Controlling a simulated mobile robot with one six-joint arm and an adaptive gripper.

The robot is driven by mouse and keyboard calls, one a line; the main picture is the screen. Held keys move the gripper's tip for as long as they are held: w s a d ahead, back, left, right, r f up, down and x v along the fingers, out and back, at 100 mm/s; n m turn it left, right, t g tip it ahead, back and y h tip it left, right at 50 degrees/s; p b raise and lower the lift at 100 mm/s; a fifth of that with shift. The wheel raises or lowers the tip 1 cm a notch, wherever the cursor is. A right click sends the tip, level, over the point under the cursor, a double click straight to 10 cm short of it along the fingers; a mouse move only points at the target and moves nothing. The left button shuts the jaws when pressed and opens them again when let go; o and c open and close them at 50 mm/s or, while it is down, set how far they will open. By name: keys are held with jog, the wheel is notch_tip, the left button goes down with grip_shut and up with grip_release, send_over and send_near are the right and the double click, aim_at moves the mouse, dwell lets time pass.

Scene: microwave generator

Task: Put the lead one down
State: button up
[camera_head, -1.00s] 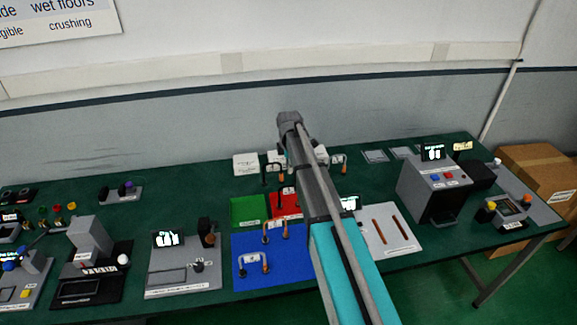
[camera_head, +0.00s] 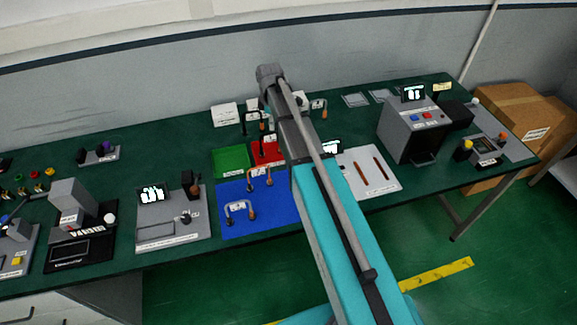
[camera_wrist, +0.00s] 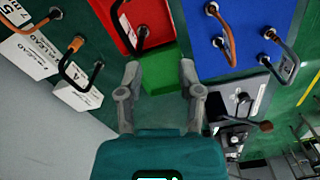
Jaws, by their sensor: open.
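Several bent leads with dark and orange-brown ends are in view. One lead (camera_wrist: 128,24) is at the red tray (camera_wrist: 154,14); the tray also shows in the head view (camera_head: 276,158). Two more leads, a copper one (camera_wrist: 226,38) and a darker one (camera_wrist: 284,58), are on the blue mat (camera_wrist: 250,12). Another lead (camera_wrist: 80,62) is by the white labelled blocks (camera_wrist: 82,92). My gripper (camera_wrist: 159,72) is open, with nothing seen between its fingers, in front of the green tray (camera_wrist: 165,62). In the head view my arm hides the gripper.
A grey device (camera_head: 412,130) with a screen stands right of my arm. A grey plate (camera_head: 360,172) with brown rods lies beside the blue mat. More instruments (camera_head: 172,215) line the table's left side. Bare green tabletop (camera_head: 160,125) shows at the back left.

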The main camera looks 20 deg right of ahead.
jog(key=s+m, duration=1.4)
jog(key=s, duration=0.9)
jog(key=shift+s+m, duration=0.3)
jog(key=shift+s, duration=0.05)
notch_tip(320, 180, down, 5)
jog(key=b, duration=0.4)
jog(key=shift+r+b, duration=0.1)
jog(key=shift+b, duration=0.3)
